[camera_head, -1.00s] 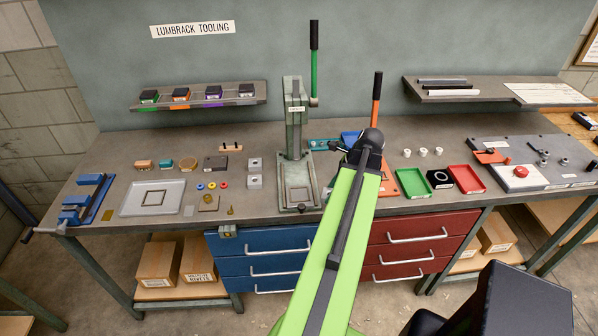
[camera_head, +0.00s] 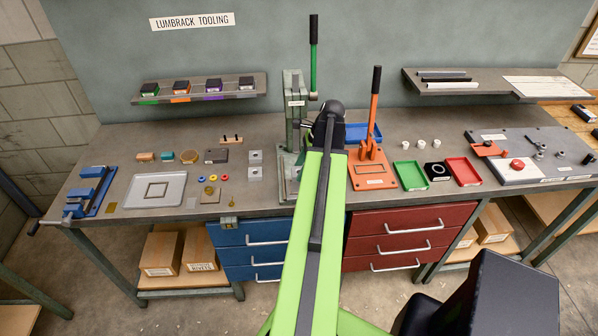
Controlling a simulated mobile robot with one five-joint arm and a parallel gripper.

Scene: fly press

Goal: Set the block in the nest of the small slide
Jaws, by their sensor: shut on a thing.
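My green arm (camera_head: 318,215) reaches forward over the bench, its dark elbow joint (camera_head: 328,112) in front of the grey-green press (camera_head: 295,103). A small dark part of my arm shows just left of that joint. My gripper's fingertips, and anything between them, are hidden behind the arm. The press has a tall lever with a green and black handle (camera_head: 313,55). My arm covers much of its base (camera_head: 287,188). I cannot make out the small slide, its nest or the task's block for certain. A dark rectangular block (camera_head: 216,156) lies on the bench to the left.
An orange hand press (camera_head: 372,177) stands close right of my arm, its lever upright. Beyond are a green tray (camera_head: 410,175) and a red tray (camera_head: 463,171). Two steel blocks lie left of the grey-green press, one nearer the front (camera_head: 256,174). A grey tray (camera_head: 152,192) lies further left.

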